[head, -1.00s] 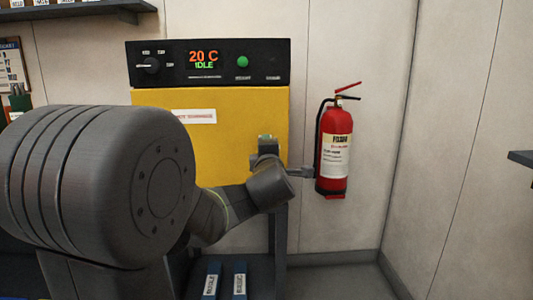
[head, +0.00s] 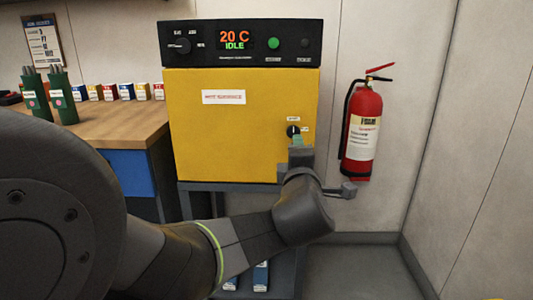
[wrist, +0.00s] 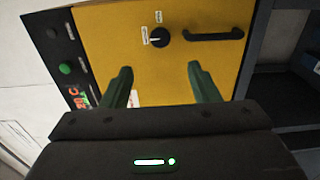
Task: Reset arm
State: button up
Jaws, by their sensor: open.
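My arm reaches across the lower part of the head view toward the yellow oven (head: 230,130). My gripper (head: 297,140) is in front of the oven door's lower right, near a black knob (head: 293,131). In the wrist view my gripper (wrist: 160,88) shows two green fingers spread apart with nothing between them. Beyond the fingers are the yellow door (wrist: 150,80), the knob (wrist: 160,37) and a black bar handle (wrist: 213,34). The fingers appear apart from the knob and handle. The oven's display (head: 234,40) reads 20 C and IDLE.
A red fire extinguisher (head: 361,135) hangs on the wall right of the oven. A wooden bench (head: 120,122) at left holds green holders (head: 62,97) with rods and several small boxes (head: 110,92). Blue-labelled packs (head: 261,276) lie below the oven. Floor at right is clear.

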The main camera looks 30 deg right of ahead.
aim_at(294, 133)
jog(key=shift+w, duration=0.1)
dwell(0.4)
jog(key=b+x, duration=0.3)
jog(key=x, duration=0.9)
jog(key=shift+w+d+f, duration=0.15)
jog(key=shift+w+d, duration=0.3)
jog(key=shift+w, duration=0.25)
jog(key=shift+s+a, duration=0.1)
jog(key=shift+s, duration=0.05)
